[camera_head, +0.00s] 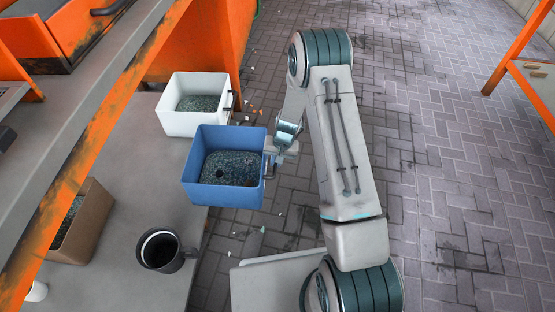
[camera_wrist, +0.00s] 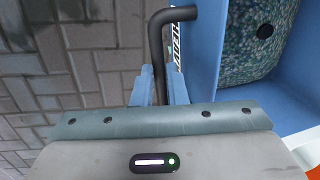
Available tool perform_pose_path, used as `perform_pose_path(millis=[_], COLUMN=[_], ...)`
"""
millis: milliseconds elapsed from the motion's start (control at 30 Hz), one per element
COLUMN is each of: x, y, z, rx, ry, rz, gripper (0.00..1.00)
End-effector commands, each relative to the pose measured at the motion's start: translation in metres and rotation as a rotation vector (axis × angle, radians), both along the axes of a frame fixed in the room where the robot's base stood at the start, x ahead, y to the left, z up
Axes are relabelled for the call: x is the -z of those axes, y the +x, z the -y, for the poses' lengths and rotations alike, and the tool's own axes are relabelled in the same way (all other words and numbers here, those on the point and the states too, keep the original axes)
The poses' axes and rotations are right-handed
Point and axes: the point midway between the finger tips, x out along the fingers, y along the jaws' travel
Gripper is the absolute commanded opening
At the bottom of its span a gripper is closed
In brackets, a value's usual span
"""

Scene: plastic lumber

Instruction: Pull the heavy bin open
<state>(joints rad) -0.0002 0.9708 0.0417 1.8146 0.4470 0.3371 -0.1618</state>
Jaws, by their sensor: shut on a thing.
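The blue bin (camera_head: 218,195) stands at the right edge of the grey shelf in the head view, and part of it sticks out past that edge. It is filled with dark speckled granules. In the wrist view its blue wall (camera_wrist: 203,55) carries a label (camera_wrist: 178,45) that seems to read HEAVY. A black bent handle (camera_wrist: 158,35) is on its front. My gripper (camera_wrist: 160,88) is shut on this handle, with one finger on each side. In the head view my gripper (camera_head: 271,158) is at the bin's right side, and the grip is partly hidden.
A white bin (camera_head: 185,124) with similar granules stands just behind the blue one. A brown bin (camera_head: 88,225) and a dark mug (camera_head: 165,252) are on the shelf (camera_head: 135,190) at the left and front. Orange frame posts border the shelf. The paved floor (camera_head: 455,190) at right is clear.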

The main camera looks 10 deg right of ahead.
Motion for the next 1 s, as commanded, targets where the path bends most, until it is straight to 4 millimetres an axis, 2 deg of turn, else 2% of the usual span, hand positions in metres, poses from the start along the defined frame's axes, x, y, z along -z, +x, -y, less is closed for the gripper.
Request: perform_pose_path(millis=[167, 200, 267, 300, 567, 667, 767, 1000], x=[0.001, 0.001, 0.001, 0.001, -0.001, -0.008, -0.024, -0.080], y=[-0.004, -0.003, -0.003, -0.003, -0.001, -0.001, -0.001, -0.004], z=[0.000, 0.000, 0.000, 0.000, 0.002, 0.003, 0.005, 0.014], rx=[-0.001, -0.001, 0.000, 0.000, 0.003, 0.004, 0.004, 0.002], ry=[0.004, 0.004, 0.003, 0.003, 0.001, 0.002, 0.002, 0.002], rz=[-0.010, -0.010, -0.010, -0.009, -0.005, -0.002, -0.002, -0.002], gripper=[0.00, 0.15, 0.32, 0.34, 0.34, 0.34, 0.34, 0.34])
